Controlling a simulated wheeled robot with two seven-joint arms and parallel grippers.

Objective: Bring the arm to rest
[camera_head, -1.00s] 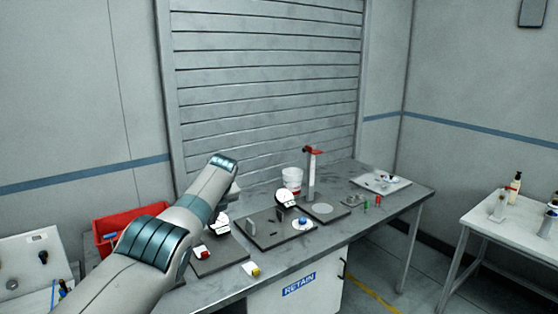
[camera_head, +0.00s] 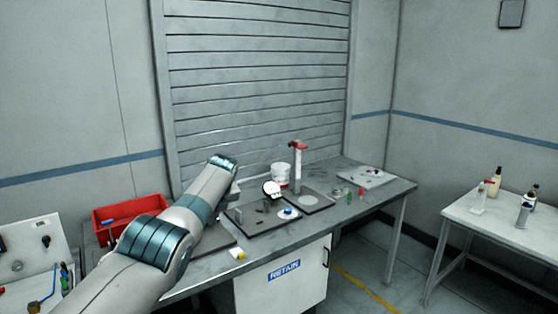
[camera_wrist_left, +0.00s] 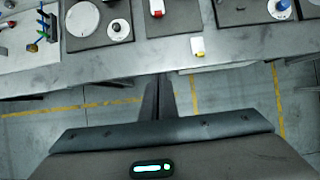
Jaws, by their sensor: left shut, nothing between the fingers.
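My left arm (camera_head: 190,215) reaches in from the lower left of the head view, bent at the elbow. Its gripper is hidden behind my own arm there. In the left wrist view the left gripper's fingers (camera_wrist_left: 158,98) are together with nothing between them. They are over the open floor, just off the front edge of the grey bench (camera_wrist_left: 120,80). My right arm and gripper are in neither view.
The bench (camera_head: 355,205) carries dark plates, a white tub (camera_head: 281,173), a red-topped stand (camera_head: 298,165) and a red bin (camera_head: 130,215). A small yellow-and-white item (camera_head: 238,254) lies near its front edge. A white side table (camera_head: 490,225) holds bottles at right.

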